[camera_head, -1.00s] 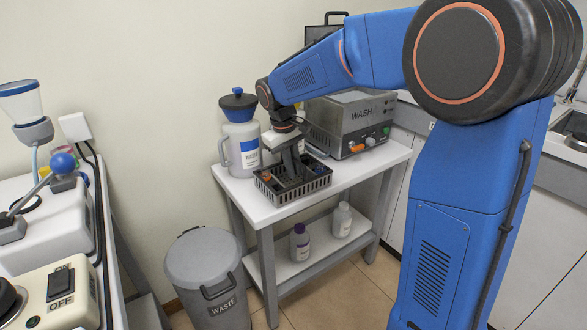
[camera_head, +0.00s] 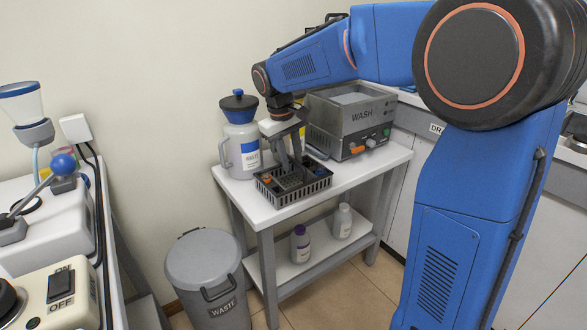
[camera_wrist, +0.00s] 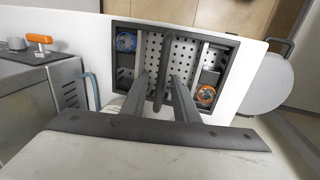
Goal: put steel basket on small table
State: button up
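The steel basket, a perforated metal tray (camera_wrist: 180,50) with a dark centre handle bar (camera_wrist: 159,72), sits inside a black slotted crate (camera_head: 300,196) on the white-topped small table (camera_head: 346,189). The basket also shows inside the crate in the head view (camera_head: 291,181). My gripper (camera_head: 291,163) points down over the crate. In the wrist view its two fingers (camera_wrist: 160,82) stand apart on either side of the handle bar, with gaps on both sides. Contact with the basket floor cannot be told.
Blue (camera_wrist: 126,42) and orange (camera_wrist: 206,95) round items sit in the crate's end compartments. A white jug (camera_head: 241,142) stands behind left, a wash unit (camera_head: 350,120) behind right. Two bottles are on the lower shelf (camera_head: 290,269). A waste bin (camera_head: 205,262) stands at front left.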

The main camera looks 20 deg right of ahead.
notch_tip(320, 180, up, 8)
jog(key=a, duration=0.1)
jog(key=s+d+f+m+t+y, duration=0.1)
jog(key=s+d, duration=0.2)
jog(key=s, duration=0.7)
jog(key=s+d+f+m+t, duration=0.15)
jog(key=s+d, duration=0.25)
jog(key=s, duration=0.5)
jog(key=s+d+f+t, duration=0.1)
jog(key=s+f, duration=0.3)
jog(key=s, duration=0.3)
jog(key=s+f+m+y, duration=0.1)
jog(key=s+f, duration=0.4)
jog(key=s, duration=0.2)
jog(key=shift+d+f+t, duration=0.2)
jog(key=shift+d+t, duration=0.15)
jog(key=shift+d, duration=0.05)
jog(key=shift+s, duration=0.1)
